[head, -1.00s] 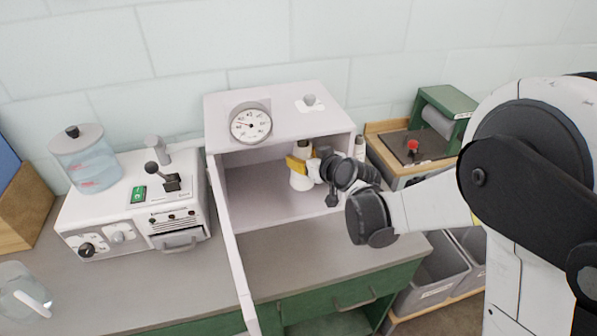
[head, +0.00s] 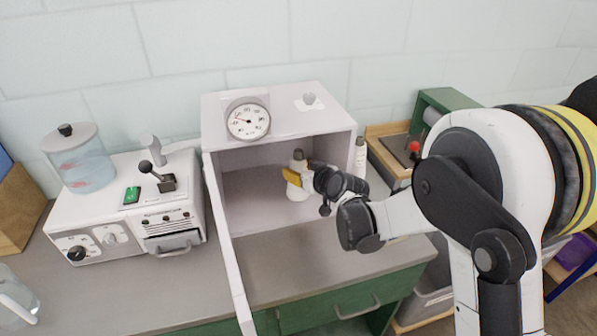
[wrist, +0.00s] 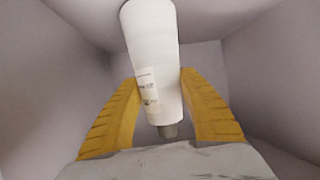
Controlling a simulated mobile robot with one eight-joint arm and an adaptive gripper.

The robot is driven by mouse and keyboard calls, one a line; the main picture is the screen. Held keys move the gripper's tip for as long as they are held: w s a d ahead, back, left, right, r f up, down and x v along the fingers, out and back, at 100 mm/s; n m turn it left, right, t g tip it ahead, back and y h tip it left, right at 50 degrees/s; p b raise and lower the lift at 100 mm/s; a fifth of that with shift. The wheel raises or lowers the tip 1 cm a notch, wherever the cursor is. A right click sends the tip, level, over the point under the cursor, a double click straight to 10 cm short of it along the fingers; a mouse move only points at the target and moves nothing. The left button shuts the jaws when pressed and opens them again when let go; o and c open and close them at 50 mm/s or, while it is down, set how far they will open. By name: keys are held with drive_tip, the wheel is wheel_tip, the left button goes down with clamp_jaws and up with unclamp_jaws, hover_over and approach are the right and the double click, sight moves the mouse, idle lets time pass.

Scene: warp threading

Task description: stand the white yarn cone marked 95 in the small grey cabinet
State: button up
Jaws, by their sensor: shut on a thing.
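The small grey cabinet (head: 275,118) stands on the counter with its front open and its door (head: 233,265) swung out toward me. A white yarn cone (head: 297,190) is inside it, roughly upright with its narrow dark tip up. My gripper (head: 298,174) reaches in from the right, its yellow fingers closed around the cone. In the wrist view the cone (wrist: 152,50) sits between both fingers (wrist: 160,90); its label is too small to read. I cannot tell whether its base touches the cabinet floor.
A dial gauge (head: 247,120) is on the cabinet. Another white cone (head: 360,155) stands just right of the cabinet. A white machine (head: 130,215) with a clear tank is at the left. The counter (head: 330,270) in front of the cabinet is clear.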

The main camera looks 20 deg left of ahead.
drive_tip(key=shift+f, duration=0.15)
drive_tip(key=o, duration=1.3)
drive_tip(key=shift+o, duration=0.2)
drive_tip(key=shift+r, duration=0.3)
drive_tip(key=p+v, duration=0.3)
drive_tip(key=v, duration=0.9)
